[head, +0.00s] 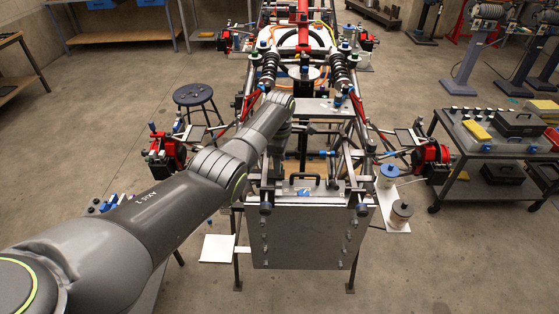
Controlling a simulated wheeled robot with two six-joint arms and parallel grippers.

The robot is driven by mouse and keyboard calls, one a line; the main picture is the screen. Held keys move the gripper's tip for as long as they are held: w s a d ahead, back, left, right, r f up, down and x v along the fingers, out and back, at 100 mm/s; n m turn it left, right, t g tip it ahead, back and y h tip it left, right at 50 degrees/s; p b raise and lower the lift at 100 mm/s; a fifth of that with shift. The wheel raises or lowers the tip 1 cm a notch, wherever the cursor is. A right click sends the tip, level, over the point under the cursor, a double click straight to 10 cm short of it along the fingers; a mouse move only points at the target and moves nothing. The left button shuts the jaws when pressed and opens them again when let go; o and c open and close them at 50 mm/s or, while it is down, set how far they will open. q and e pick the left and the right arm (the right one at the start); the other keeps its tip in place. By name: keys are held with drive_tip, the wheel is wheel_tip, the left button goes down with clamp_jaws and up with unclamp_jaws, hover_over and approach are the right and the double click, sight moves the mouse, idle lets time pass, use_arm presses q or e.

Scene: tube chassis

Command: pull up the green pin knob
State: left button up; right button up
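My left arm reaches in from the lower left over the tube chassis (357,110). Its wrist bends down near the chassis's front end, by the grey front panel (310,236). My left gripper (279,158) is small, dark and mostly lost among the chassis parts below the wrist, so its fingers cannot be made out. Several small knobs and caps sit on the chassis tubes, some dark or greenish. I cannot tell for sure which one is the green pin knob; it may be hidden by my arm. My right gripper is not in view.
A round dark stool (193,94) stands left of the chassis. A grey cart (480,147) with a black case (517,123) and yellow boxes stands at the right. Spools (399,214) sit on a white plate at the chassis's front right. The floor in front is clear.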

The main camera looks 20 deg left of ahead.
use_arm(q)
drive_tip(key=shift+r, duration=0.3)
wheel_tip(320, 180, up, 17)
idle(0.4)
drive_tip(key=shift+f+b, duration=0.15)
drive_tip(key=shift+b, duration=0.15)
